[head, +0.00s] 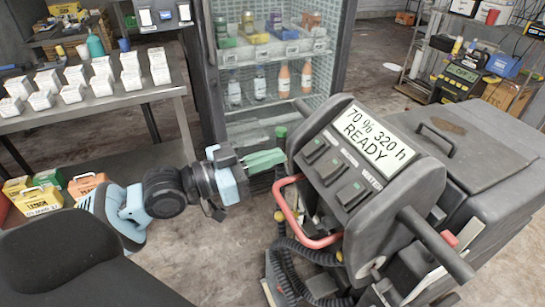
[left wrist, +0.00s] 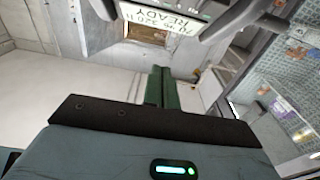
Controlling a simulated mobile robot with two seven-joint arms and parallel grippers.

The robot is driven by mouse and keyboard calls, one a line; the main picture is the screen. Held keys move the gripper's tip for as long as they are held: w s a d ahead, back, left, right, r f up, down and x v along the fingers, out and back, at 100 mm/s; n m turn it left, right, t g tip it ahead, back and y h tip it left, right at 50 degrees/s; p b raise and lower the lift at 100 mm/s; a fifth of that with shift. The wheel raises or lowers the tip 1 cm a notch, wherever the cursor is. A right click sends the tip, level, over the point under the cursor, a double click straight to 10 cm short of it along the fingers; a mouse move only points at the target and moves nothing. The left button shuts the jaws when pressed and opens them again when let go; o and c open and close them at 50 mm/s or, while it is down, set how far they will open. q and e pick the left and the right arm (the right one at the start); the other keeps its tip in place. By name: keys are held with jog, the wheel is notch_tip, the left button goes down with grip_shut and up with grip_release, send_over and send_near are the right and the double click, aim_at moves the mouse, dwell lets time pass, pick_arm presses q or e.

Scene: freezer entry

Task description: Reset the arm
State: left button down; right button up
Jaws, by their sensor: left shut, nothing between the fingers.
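My left arm comes in from the left in the head view and reaches right across the floor. Its left gripper (head: 266,160) has green fingers that are shut with nothing between them. They point right, close to the left side of a grey machine (head: 435,190) with a red handle (head: 301,240). I cannot tell whether they touch anything. In the left wrist view the same shut green fingers (left wrist: 161,87) stand upright and empty at the middle. My right gripper is not in view.
The machine's display reads "70 % 320 h READY", and a dark bar sticks out at its lower right. A glass-door fridge (head: 228,62) with bottles stands behind. A table (head: 120,100) with white boxes is at the left. Yellow and orange cases (head: 33,199) sit below it.

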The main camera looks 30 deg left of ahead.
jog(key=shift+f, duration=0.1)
